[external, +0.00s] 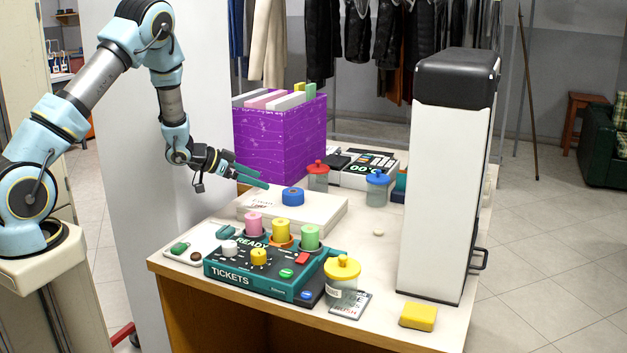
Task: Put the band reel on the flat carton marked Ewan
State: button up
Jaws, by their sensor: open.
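A blue reel (292,196) with a dark centre, which looks like the band reel, sits flat on top of a low white carton (325,213) in the middle of the table. The carton has small print at its left, too small to read, so I cannot tell whether it says Ewan. My gripper (264,180) is open, with its teal fingers pointing right. In the picture it is just above and left of the blue reel, apart from it. Nothing shows between the fingers.
A purple box (280,140) stands behind. A teal ticket box (260,272) with pink, yellow and green rolls is in front. Lidded jars (377,189) stand behind right, and a tall white machine (437,190) rises at right. Some table is clear left of it.

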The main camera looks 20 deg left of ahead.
jog(key=s+a+r+n+g+y, duration=0.1)
jog(key=s+a+r+n+y, duration=0.4)
jog(key=s+a+y, duration=0.25)
jog(key=s+r+n+g, duration=0.2)
jog(key=s+g, duration=0.4)
jog(key=s, duration=1.6)
jog(key=shift+a+r, duration=0.15)
jog(key=shift+a, duration=0.25)
jog(key=shift+s, duration=0.1)
